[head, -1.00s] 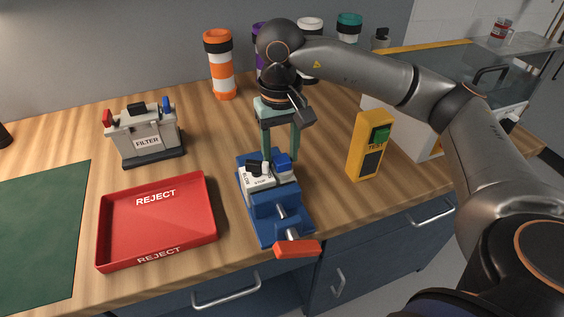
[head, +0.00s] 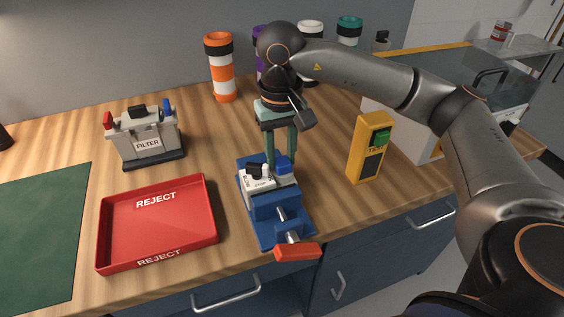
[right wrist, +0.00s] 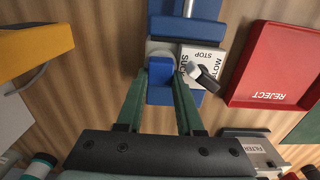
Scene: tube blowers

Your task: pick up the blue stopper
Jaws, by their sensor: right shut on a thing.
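The blue stopper (right wrist: 161,72) is between the two green fingers of my right gripper (right wrist: 158,98) in the right wrist view. In the head view, my right gripper (head: 281,166) points down at the back of the blue vise (head: 262,219), its fingers closed on the stopper's sides. The fingers hide most of the stopper there. It is beside the white block with the dial (head: 257,181), which also shows in the wrist view (right wrist: 191,52). I cannot tell whether the stopper still touches what is under it. My left gripper is not in view.
A red reject tray (head: 207,240) lies left of the vise. A filter box (head: 147,147) with red and blue fittings stands behind the tray. A yellow tester (head: 362,150) stands to the right. Several cups, including an orange-and-white one (head: 221,70), line the back.

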